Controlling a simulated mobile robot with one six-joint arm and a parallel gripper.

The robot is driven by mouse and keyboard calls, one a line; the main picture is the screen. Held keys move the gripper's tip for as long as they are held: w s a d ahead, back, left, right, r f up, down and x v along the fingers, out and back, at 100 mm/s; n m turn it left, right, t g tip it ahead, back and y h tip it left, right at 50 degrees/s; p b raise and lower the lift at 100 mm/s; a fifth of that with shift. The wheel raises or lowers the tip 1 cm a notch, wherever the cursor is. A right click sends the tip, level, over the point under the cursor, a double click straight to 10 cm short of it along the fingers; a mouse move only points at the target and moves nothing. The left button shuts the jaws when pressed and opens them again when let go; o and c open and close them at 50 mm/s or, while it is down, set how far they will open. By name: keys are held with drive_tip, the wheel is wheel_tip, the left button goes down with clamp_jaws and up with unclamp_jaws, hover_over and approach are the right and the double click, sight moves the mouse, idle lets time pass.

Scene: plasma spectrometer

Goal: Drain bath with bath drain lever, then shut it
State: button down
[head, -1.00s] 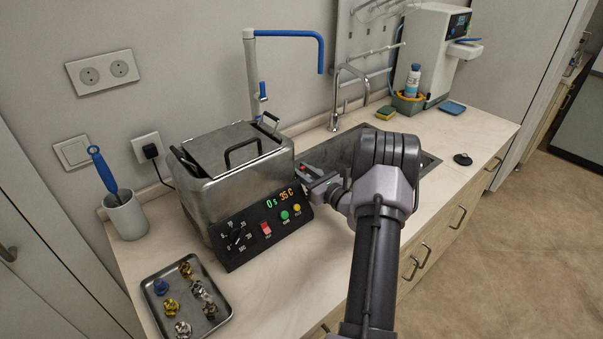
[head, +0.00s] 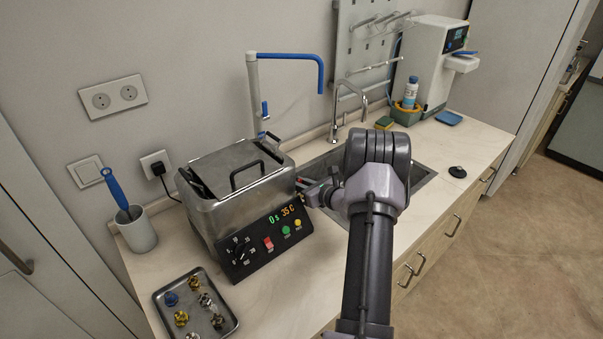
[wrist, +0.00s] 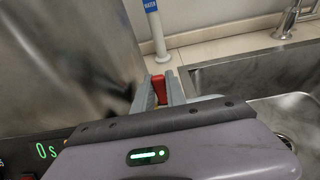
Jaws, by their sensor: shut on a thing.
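The ultrasonic-type steel bath (head: 240,185) stands on the counter with its lid on and a black front panel. The red bath drain lever (wrist: 159,88) sits at the bath's right side in the wrist view. My gripper (wrist: 160,90) is shut on this lever, one finger on each side of it. In the head view my gripper (head: 318,192) is at the bath's right wall, beside the sink. My wrist hides part of the sink there. The drain outlet and any water flow cannot be seen.
The sink (head: 425,178) lies right of the bath, with a chrome faucet (head: 350,95) behind it. A blue-topped water tap (head: 290,58) rises behind the bath. A tray of small parts (head: 160,297) and a brush cup (head: 138,232) stand left.

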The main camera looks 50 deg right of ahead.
drive_tip(key=shift+w+r+g+p, duration=0.15)
drive_tip(key=shift+r+g+p, duration=0.15)
drive_tip(key=shift+r, duration=0.05)
drive_tip(key=shift+f, duration=0.25)
drive_tip(key=c, duration=1.6)
unclamp_jaws()
drive_tip(key=shift+c, duration=0.2)
drive_tip(key=p+v, duration=0.2)
drive_tip(key=v, duration=1.5)
drive_tip(key=shift+r, duration=0.25)
